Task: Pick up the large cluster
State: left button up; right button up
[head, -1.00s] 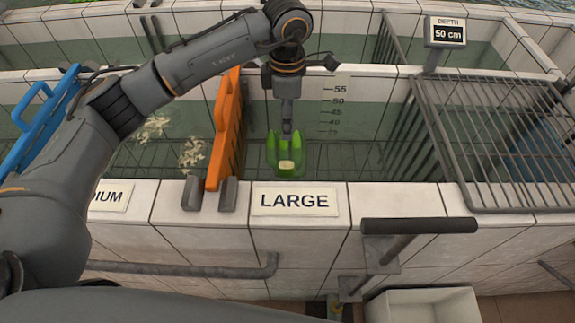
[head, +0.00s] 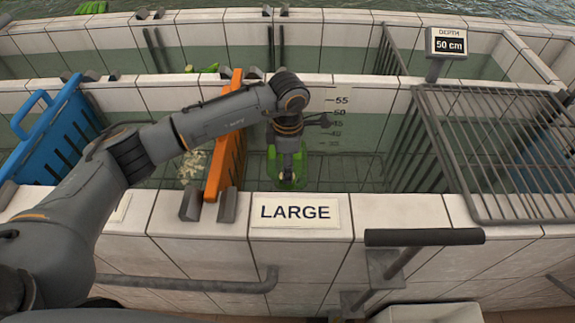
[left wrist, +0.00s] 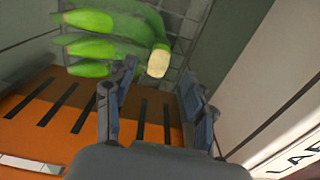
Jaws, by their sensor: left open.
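The large cluster is a bunch of green bananas with a pale cut stem end. In the head view the cluster (head: 273,174) sits in the LARGE compartment behind the LARGE label (head: 296,212), largely hidden by my gripper. In the left wrist view the cluster (left wrist: 105,42) lies just beyond the fingers, its cut end (left wrist: 158,63) between and past the tips. My left gripper (head: 288,172) is open and empty, pointing down over the cluster; its two fingers also show in the left wrist view (left wrist: 157,80). I cannot tell whether they touch it. My right gripper is not in view.
An orange slotted divider (head: 224,140) stands close left of the gripper, with a blue divider (head: 48,122) farther left. Pale scraps (head: 192,167) float beyond the orange one. A metal grating (head: 500,150) is at right. The tiled front ledge (head: 395,212) is nearest me.

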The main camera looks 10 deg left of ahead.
pick_arm(q)
notch_tip(320, 180, down, 4)
jog(key=shift+a+f+p, duration=0.15)
jog(key=shift+f+p, duration=0.05)
jog(key=shift+p, duration=0.3)
jog(key=shift+c, duration=0.4)
